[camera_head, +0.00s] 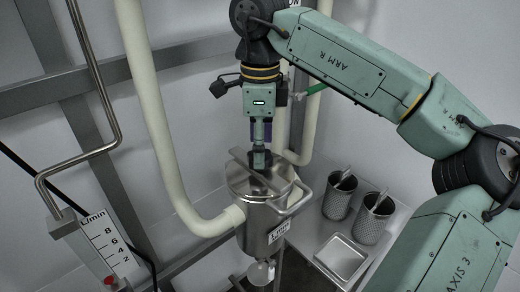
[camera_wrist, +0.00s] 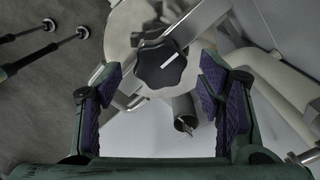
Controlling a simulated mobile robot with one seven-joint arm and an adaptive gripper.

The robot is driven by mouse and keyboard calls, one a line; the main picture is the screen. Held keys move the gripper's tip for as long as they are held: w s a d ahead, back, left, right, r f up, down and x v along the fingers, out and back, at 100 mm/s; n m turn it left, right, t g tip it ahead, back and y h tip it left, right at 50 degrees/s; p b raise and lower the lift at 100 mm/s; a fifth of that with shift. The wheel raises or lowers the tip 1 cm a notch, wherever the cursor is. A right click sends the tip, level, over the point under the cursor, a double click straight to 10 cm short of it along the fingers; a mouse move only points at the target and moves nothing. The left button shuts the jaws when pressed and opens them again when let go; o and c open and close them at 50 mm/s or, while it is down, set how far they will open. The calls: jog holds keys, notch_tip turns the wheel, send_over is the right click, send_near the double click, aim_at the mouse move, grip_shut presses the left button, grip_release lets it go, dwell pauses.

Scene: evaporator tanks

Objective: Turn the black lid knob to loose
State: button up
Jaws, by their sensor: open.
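The black lobed lid knob (camera_wrist: 160,64) shows near the top middle of the wrist view, with a white line on its face pointing up and right. It sits on a metal bar (camera_wrist: 200,22) across the round tank lid. My gripper (camera_wrist: 160,72) is open, with one purple-padded finger on each side of the knob and a visible gap on both sides. In the head view my gripper (camera_head: 262,138) points straight down above the steel tank (camera_head: 258,222). The dark knob (camera_head: 259,160) shows just below the fingers, partly hidden.
Cream pipes (camera_head: 160,130) run beside and behind the tank. A side handle (camera_head: 300,195) juts from its right. Two perforated cups (camera_head: 338,200) and a square tray (camera_head: 342,256) stand on the bench at right. A flow gauge (camera_head: 105,245) is at left.

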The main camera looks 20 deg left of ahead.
notch_tip(320, 180, up, 10)
dwell(0.3)
jog(key=shift+r, duration=0.1)
